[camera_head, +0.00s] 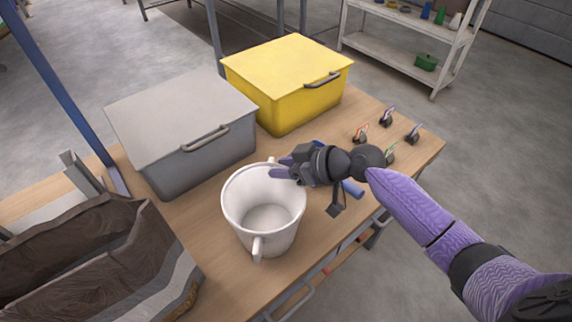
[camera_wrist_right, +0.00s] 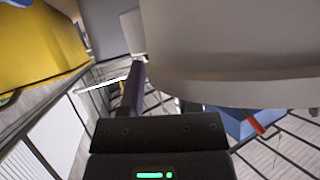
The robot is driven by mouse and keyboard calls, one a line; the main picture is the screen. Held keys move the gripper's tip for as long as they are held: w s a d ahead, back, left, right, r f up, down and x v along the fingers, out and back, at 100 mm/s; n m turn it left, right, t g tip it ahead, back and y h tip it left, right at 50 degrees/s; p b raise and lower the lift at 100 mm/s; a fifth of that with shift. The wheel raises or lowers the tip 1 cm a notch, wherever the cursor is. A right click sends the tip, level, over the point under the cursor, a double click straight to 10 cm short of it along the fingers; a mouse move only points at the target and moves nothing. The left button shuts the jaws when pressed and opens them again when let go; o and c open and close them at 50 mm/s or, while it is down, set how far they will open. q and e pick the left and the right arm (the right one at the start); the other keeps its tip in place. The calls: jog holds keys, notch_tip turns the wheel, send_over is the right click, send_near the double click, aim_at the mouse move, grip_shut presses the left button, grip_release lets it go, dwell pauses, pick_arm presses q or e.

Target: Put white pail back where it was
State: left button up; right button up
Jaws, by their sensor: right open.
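The white pail (camera_head: 240,205) stands upright and looks empty on the wooden table, in front of the grey bin. One handle faces the front edge. Its pale wall (camera_wrist_right: 230,60) fills the upper right of the right wrist view. My right gripper (camera_head: 281,167) is at the pail's right back rim, jaws open. I cannot tell whether the fingers touch the pail. My left gripper is not in view.
A grey lidded bin (camera_head: 185,125) and a yellow lidded bin (camera_head: 290,80) stand behind the pail. An open brown sack (camera_head: 90,260) is at left. Several small labelled holders (camera_head: 386,117) stand at the table's right end. A blue item (camera_head: 352,188) lies partly hidden beneath my right wrist.

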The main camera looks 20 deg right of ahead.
jog(key=shift+s+d+r, duration=0.1)
jog(key=shift+r, duration=0.15)
jog(key=p+v, duration=0.1)
jog(key=v, duration=1)
jog(key=shift+s+d+p, duration=0.2)
jog(key=shift+s+p, duration=0.05)
jog(key=shift+p, duration=0.1)
